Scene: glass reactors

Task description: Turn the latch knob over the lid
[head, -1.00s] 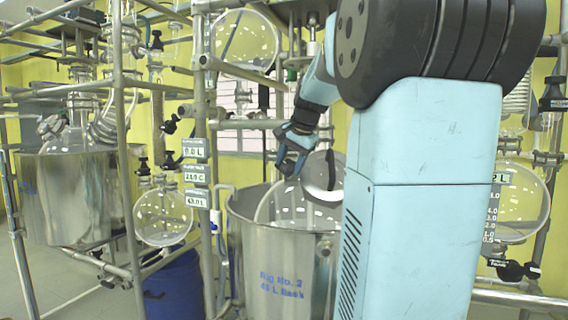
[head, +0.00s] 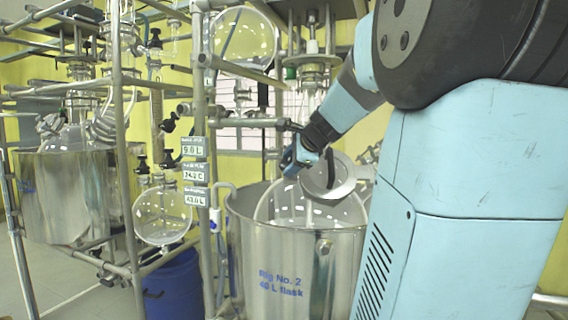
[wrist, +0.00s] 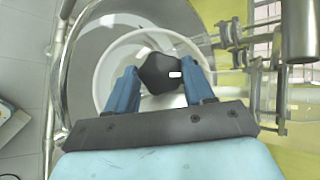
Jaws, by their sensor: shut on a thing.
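The latch knob (wrist: 163,72) is dark, with several straight sides and a small white mark, in the middle of the wrist view. It sits over a pale round lid (wrist: 112,62). My gripper (wrist: 160,80) has its blue fingers on either side of the knob, shut on it. In the head view my gripper (head: 297,160) is at the upper left of the pale lid (head: 345,180), above a steel vessel (head: 270,285) marked Rig No. 2. The knob is hard to make out in the head view.
Metal frame poles (head: 205,120) stand left of the vessel. A round glass flask (head: 163,216) and a blue drum (head: 172,290) are to the left. Another glass vessel (head: 243,40) hangs above. Pipe fittings (wrist: 235,45) lie close to the right in the wrist view.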

